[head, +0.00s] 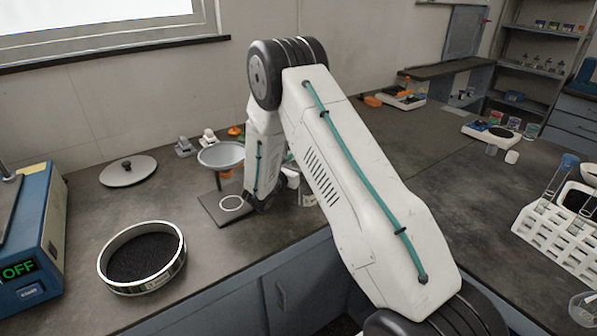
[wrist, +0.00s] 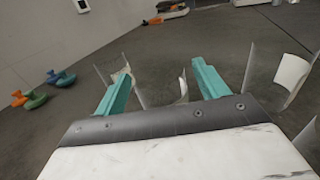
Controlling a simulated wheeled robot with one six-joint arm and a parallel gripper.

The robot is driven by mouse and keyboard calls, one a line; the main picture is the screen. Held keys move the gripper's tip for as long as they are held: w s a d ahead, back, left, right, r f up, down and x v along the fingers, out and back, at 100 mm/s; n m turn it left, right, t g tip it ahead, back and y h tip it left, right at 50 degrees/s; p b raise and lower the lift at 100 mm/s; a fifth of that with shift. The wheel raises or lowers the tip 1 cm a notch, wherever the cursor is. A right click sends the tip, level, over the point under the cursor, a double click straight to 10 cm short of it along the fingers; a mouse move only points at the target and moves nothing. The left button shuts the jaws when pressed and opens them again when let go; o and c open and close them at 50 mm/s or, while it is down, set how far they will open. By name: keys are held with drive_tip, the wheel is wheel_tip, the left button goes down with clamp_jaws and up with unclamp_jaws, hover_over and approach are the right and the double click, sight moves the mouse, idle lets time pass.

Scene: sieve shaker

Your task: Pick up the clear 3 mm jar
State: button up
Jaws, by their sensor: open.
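My gripper (wrist: 158,88) is open, its two teal fingers apart in the wrist view. Clear, thin-walled jars with whitish labels stand close around the fingers. One clear jar (wrist: 290,76) is right of the right finger, with a curved white label. Another clear piece with a pale label (wrist: 121,79) is at the left finger, partly hidden by it. A narrow pale curved edge (wrist: 183,87) shows between the fingers. I cannot read which is the 3 mm jar. In the head view a jar (head: 308,197) shows partly behind my arm, which hides most of the gripper.
A sieve with dark grains (head: 142,258) and a blue machine reading OFF (head: 28,250) are at left. A balance-like pan (head: 221,155), a dark plate (head: 214,210) and a round lid (head: 128,171) stand behind. A white tube rack (head: 560,240) is at right. The counter between is mostly clear.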

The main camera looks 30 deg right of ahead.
drive_tip(key=shift+x, duration=0.95)
drive_tip(key=c, duration=1.1)
drive_tip(key=shift+r, duration=0.15)
